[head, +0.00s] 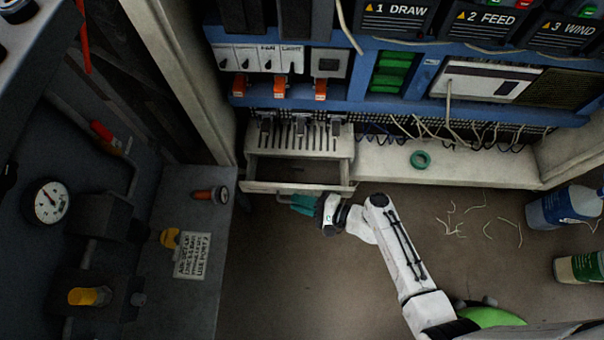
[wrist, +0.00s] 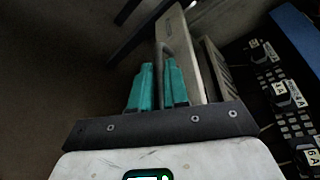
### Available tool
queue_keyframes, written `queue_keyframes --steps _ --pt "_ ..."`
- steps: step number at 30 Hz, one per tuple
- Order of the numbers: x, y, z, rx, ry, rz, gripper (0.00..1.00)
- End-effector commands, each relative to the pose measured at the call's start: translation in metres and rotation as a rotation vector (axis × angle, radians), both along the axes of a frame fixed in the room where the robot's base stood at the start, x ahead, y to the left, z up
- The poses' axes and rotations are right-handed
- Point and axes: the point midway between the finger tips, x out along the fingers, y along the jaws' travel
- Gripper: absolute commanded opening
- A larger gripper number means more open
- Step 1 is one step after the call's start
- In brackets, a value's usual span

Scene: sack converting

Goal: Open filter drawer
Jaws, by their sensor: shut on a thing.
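The filter drawer (head: 272,187) is a pale grey drawer under a slotted top at the cabinet's lower left. It stands partly out, with its dark inside showing behind the front panel. My gripper (head: 300,204) is at the right half of the drawer front, its teal fingers against the front's outer side. In the wrist view the teal fingers of my gripper (wrist: 158,85) are shut on the drawer's handle, a thin bar mostly hidden between them. The pale drawer front (wrist: 188,50) runs beside the right finger.
A teal tape ring (head: 420,159) lies on the pale ledge (head: 470,165) to the right. Wire scraps (head: 485,222) lie on the floor, with a blue-labelled bottle (head: 562,207) at the right. A dark unit with a gauge (head: 46,202) stands left. Floor below the drawer is clear.

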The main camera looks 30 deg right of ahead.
Motion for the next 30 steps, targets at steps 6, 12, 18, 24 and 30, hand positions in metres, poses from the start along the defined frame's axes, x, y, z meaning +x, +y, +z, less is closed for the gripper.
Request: queue_keyframes --steps 6,12,18,24,30 --pt "-0.011 0.007 -0.001 -0.001 0.001 -0.002 0.0" --pt "-0.01 0.007 -0.001 -0.001 0.0 -0.002 0.0" --pt "-0.01 0.007 -0.001 -0.001 0.0 -0.002 0.21" --pt "-0.013 0.004 0.001 -0.001 0.0 -0.002 0.21" --pt "-0.037 -0.013 0.01 -0.001 0.001 -0.005 0.21"
